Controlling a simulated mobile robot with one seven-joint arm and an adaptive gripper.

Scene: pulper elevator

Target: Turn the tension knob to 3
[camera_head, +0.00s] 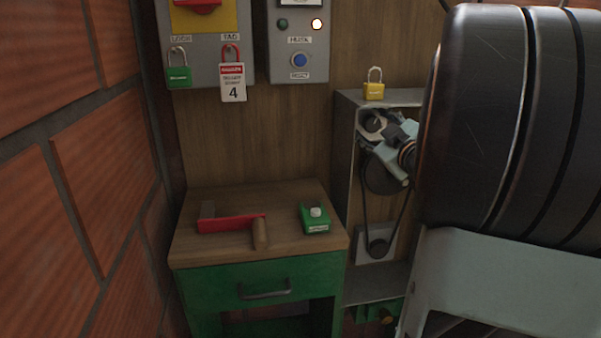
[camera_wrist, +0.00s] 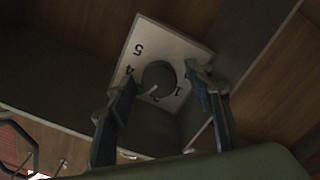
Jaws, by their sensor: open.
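The tension knob (camera_wrist: 160,77) is dark and round, on a pale plate (camera_wrist: 170,43) with numbers around it. The 5, 4 and 1 are readable; the marks near the lower side are partly hidden. The knob's pale pointer line slants down and left, near what looks like the 2, with a small green mark close by. My gripper (camera_wrist: 162,100) is open, with one finger on each side of the knob and gaps between. In the head view my gripper (camera_head: 397,136) is at the upper part of the open cabinet, beside the dark knob (camera_head: 372,122).
Below the knob, a belt runs around a large pulley (camera_head: 384,174) and a small pulley (camera_head: 378,247). The cabinet's side wall (camera_head: 346,160) is close by. A yellow padlock (camera_head: 374,90) stands on top. A wooden-topped bench (camera_head: 285,190) holds a red-and-wood tool and a green box.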

